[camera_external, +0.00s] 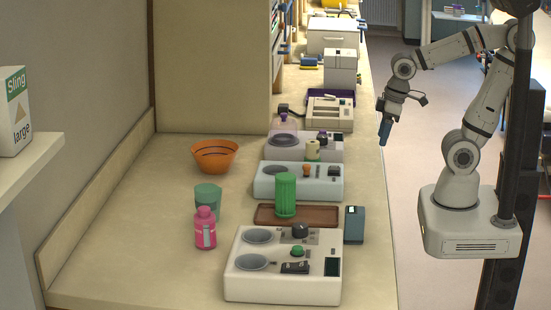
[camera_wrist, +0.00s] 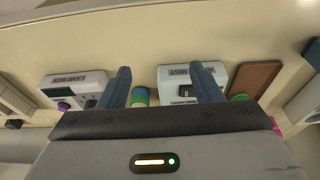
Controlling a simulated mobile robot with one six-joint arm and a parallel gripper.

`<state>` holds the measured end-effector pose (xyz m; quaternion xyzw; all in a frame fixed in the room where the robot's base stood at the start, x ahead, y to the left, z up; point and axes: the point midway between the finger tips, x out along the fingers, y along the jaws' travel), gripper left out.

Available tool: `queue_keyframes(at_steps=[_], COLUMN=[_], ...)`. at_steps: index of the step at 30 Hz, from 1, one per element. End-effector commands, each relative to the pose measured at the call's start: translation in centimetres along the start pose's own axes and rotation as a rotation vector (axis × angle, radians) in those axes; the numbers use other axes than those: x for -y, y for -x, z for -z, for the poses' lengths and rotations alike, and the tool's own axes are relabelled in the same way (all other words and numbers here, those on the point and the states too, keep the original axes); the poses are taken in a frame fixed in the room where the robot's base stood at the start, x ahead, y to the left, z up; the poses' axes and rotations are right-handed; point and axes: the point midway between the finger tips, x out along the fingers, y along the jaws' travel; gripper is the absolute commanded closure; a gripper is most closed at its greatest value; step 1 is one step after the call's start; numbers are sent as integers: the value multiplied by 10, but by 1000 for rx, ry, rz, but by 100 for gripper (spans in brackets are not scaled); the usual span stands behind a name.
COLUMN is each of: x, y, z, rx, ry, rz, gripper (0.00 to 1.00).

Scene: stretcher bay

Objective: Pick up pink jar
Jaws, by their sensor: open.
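The pink jar (camera_external: 205,230) stands upright on the counter in the external view, in front of a teal cup (camera_external: 208,197) that it partly overlaps. My gripper (camera_external: 385,132) hangs with its blue fingers pointing down near the counter's right edge, well to the right of the jar and farther back. In the wrist view my gripper (camera_wrist: 160,70) is open, with nothing held between its two blue fingers. A small pink patch shows at the right edge of my gripper body there; I cannot tell whether it is the jar.
A white device (camera_external: 282,286) stands right of the jar. Behind it are a brown tray (camera_external: 265,215), a green ribbed cup (camera_external: 285,194), a dark box (camera_external: 354,225) and more white devices. An orange bowl (camera_external: 214,155) sits farther back. The counter's left side (camera_external: 120,240) is clear.

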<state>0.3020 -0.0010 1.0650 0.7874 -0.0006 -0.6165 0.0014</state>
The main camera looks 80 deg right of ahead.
Motion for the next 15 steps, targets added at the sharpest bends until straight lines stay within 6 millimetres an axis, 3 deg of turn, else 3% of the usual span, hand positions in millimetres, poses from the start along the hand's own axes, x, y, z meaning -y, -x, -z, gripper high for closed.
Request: queue_keyframes(at_steps=[5,12,15], x=[0,0,4], y=[0,0,3], z=[0,2,17], rx=[0,-1,-7], ry=[0,1,12], rz=[0,0,1], gripper=[27,27,27])
